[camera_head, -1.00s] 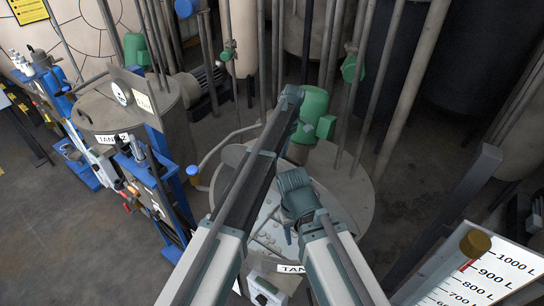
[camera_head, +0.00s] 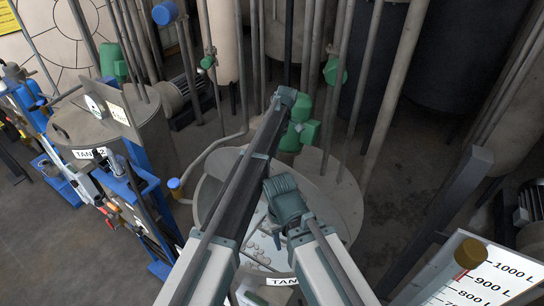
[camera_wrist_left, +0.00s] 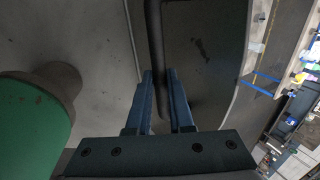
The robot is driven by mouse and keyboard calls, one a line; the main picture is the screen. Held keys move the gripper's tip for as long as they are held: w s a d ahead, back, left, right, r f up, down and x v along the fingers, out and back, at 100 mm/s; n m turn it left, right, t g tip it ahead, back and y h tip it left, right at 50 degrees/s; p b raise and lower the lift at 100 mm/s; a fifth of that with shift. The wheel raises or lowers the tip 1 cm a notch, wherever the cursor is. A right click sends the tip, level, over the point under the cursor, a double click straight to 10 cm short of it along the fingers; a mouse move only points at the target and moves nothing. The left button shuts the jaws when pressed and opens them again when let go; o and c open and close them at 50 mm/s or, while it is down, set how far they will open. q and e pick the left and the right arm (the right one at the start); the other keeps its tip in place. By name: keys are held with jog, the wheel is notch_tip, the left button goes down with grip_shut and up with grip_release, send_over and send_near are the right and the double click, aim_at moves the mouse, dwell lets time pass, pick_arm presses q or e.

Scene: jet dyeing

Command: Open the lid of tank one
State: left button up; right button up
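Tank one (camera_head: 346,200) stands in the middle of the head view, with its partly cut-off label (camera_head: 283,281) at the front. A pale rounded plate, apparently its lid (camera_head: 212,165), shows left of my left arm and looks tilted; my arms hide much of it. In the left wrist view, my left gripper (camera_wrist_left: 159,76) has its blue fingers on both sides of a dark round handle bar (camera_wrist_left: 154,35) and appears closed on it. The arm hides this gripper in the head view.
Tank two (camera_head: 130,130) stands at the left beside blue frames (camera_head: 130,185). Green fittings (camera_head: 300,125) and upright pipes (camera_head: 395,90) crowd the back. A litre-scale board (camera_head: 490,275) and a dark post (camera_head: 450,200) stand at the right.

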pick_arm(q)
jog(key=o, duration=0.4)
jog(key=shift+a, duration=0.1)
jog(key=shift+o, duration=0.2)
jog(key=p+v, duration=0.6)
jog(key=v, duration=0.1)
jog(key=shift+r+p, duration=0.2)
jog(key=shift+p, duration=0.15)
jog(key=shift+w, duration=0.1)
